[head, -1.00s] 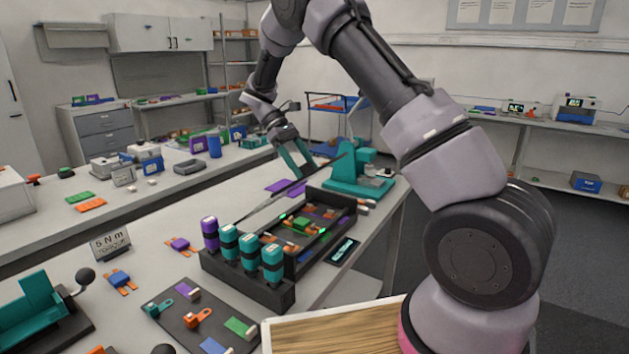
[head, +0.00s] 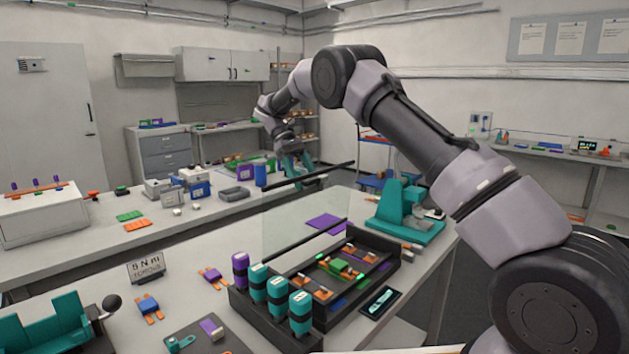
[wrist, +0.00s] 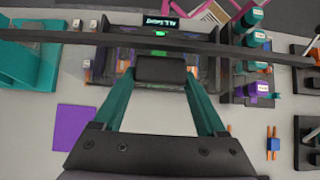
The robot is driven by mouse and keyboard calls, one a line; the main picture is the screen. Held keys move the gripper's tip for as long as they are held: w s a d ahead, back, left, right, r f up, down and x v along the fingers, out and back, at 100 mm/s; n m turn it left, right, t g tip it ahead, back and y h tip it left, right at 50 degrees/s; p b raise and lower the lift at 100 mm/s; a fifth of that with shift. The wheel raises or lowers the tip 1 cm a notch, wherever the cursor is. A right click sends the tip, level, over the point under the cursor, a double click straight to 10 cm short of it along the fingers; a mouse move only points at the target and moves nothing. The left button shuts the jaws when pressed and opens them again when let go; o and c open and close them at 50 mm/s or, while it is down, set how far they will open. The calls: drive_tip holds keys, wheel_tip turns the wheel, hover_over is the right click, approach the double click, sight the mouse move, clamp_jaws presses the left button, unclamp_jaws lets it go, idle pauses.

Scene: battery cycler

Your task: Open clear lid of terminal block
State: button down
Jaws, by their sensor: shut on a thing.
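The terminal block (head: 392,262) is a dark frame on the near bench, with orange and green parts inside. Its clear lid (head: 300,222) stands raised at its far-left side, a see-through pane with a dark bar (head: 330,171) along its top edge. My gripper (head: 298,168) is at that bar, above and beyond the block. In the wrist view, the teal fingers of my gripper (wrist: 160,78) close on the dark handle (wrist: 161,68) beside the bar (wrist: 240,50). The bar hides part of the block there.
Purple and teal cylinders (head: 257,282) stand in a row at the block's near-left side. A teal fixture (head: 405,215) stands behind it on the right. A purple sheet (head: 322,222) lies flat beyond the lid. A small display (head: 380,302) sits at the right.

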drive_tip(key=shift+w+a+f, duration=0.2)
drive_tip(key=shift+a+f, duration=0.15)
